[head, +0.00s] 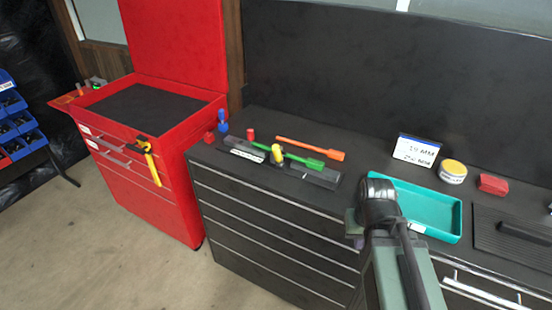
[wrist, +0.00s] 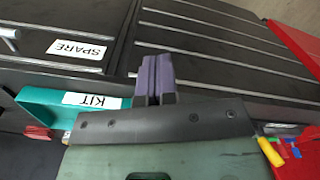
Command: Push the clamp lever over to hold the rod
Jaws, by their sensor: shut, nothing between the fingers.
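The clamp fixture is a low dark grey block (head: 315,175) near the front edge of the workbench in the head view. In the wrist view a yellow piece (wrist: 270,152) shows at the lower right, partly hidden by my wrist. My gripper (wrist: 155,75) is shut and empty, in front of the drawers, right of the fixture in the head view and apart from it.
A teal tray (head: 456,222) lies right of the fixture, close behind my arm. A sign (head: 416,150), a yellow-lidded tin (head: 453,171) and a red block (head: 493,184) stand further back. A red tool cart (head: 135,195) stands left. Small blue (head: 222,121) and red (head: 209,137) pieces sit at the bench's left end.

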